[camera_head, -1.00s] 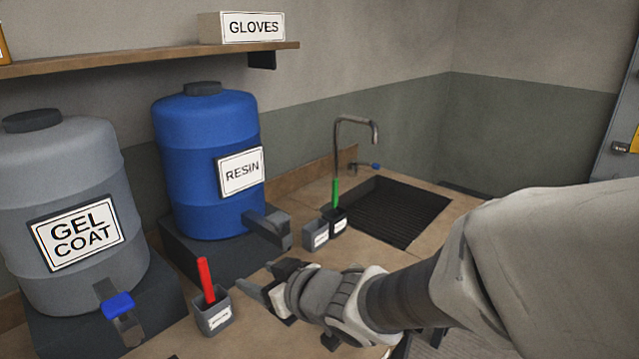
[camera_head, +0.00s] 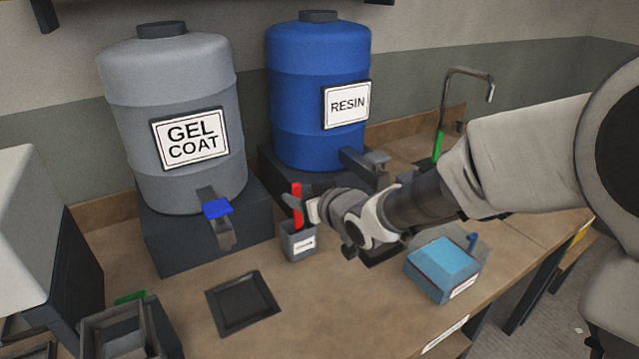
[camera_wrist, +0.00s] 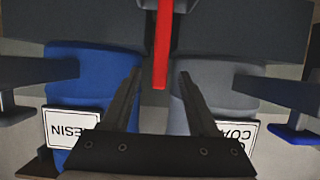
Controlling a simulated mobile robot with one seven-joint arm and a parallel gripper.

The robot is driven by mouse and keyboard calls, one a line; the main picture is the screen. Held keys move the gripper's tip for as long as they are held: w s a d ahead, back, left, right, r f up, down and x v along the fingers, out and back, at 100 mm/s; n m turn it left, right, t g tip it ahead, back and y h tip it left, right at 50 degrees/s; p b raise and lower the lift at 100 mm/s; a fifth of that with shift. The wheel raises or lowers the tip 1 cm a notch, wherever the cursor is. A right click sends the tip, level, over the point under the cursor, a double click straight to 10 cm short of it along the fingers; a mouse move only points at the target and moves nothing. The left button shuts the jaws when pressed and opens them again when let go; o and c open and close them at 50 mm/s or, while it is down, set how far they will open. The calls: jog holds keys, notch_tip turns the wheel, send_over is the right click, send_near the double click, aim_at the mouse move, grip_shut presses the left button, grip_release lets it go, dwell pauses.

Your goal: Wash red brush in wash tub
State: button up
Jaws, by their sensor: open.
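The red brush (camera_head: 297,198) stands upright in a small grey labelled cup (camera_head: 300,246) in front of the drums. My gripper (camera_head: 301,206) is open beside the brush handle, just above the cup. In the wrist view, the red handle (camera_wrist: 162,45) shows between the two open fingers (camera_wrist: 159,73), apart from both. A light-blue box-shaped container (camera_head: 443,262) with an unreadable label stands on the bench to the right of the cup; I cannot tell for sure that it is the wash tub.
The grey gel coat drum (camera_head: 175,115) and blue resin drum (camera_head: 320,90) stand behind, their taps jutting forward. A dark flat tray (camera_head: 242,302) lies left of the cup. A green-handled brush (camera_head: 437,146) and faucet (camera_head: 470,72) are behind my arm. Some bench front is clear.

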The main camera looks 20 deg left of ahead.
aim_at(298, 192)
jog(key=shift+x, duration=1.75)
grip_shut()
jog(key=shift+r, duration=0.1)
jog(key=shift+r+p, duration=4.15)
jog(key=shift+r, duration=1.3)
